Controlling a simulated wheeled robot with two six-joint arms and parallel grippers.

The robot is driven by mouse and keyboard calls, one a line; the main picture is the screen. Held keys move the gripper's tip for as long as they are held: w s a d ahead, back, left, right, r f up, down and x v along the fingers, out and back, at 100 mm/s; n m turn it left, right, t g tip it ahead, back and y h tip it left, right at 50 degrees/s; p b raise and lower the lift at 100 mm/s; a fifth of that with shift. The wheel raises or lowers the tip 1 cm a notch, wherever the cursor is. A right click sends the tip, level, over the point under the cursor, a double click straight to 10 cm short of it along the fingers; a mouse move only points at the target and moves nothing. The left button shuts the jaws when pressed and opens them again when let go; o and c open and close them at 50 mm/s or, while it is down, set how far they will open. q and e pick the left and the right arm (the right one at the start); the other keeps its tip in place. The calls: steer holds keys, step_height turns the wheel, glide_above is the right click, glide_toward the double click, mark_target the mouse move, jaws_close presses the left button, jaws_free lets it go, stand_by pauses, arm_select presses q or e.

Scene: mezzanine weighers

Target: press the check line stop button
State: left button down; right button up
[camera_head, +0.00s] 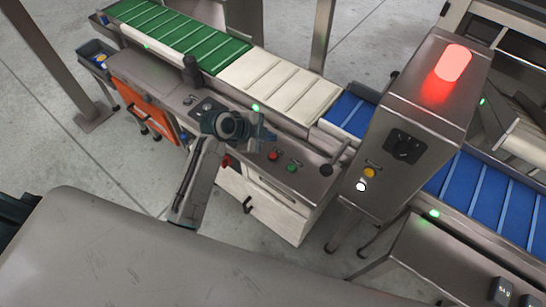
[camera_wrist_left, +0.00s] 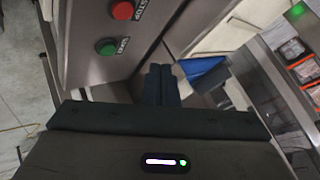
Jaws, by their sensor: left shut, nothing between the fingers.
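A red button (camera_head: 273,155) sits on the sloped steel control panel (camera_head: 313,186), with a green button (camera_head: 292,167) to its right. In the left wrist view the red button (camera_wrist_left: 122,10) is at the top edge beside a label that seems to read STOP. The green button (camera_wrist_left: 106,46) is below it, beside another label. My left gripper (camera_head: 265,134) is above the panel, just behind the red button in the head view. Its fingers (camera_wrist_left: 160,83) are together and empty, apart from both buttons in the wrist view. My right gripper is not in view.
A steel cabinet (camera_head: 425,120) with a lit red lamp (camera_head: 453,62) rises further right. Green (camera_head: 185,35), white (camera_head: 270,82) and blue (camera_head: 348,110) conveyor belts run behind the panel. An orange panel (camera_head: 145,103) is at left.

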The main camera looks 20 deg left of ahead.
arm_select(q)
steer(key=b, duration=0.3)
glide_above(270, 156)
step_height(270, 156, down, 5)
steer(key=shift+s+r, duration=0.15)
steer(key=shift+f+b, duration=0.7)
steer(key=shift+f, duration=0.2)
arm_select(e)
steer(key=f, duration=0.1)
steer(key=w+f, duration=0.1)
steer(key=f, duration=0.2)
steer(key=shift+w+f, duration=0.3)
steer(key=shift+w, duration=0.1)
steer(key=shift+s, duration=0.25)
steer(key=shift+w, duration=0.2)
arm_select(q)
steer(key=shift+f, duration=0.15)
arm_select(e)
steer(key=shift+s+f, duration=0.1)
arm_select(q)
steer(key=shift+f, duration=0.3)
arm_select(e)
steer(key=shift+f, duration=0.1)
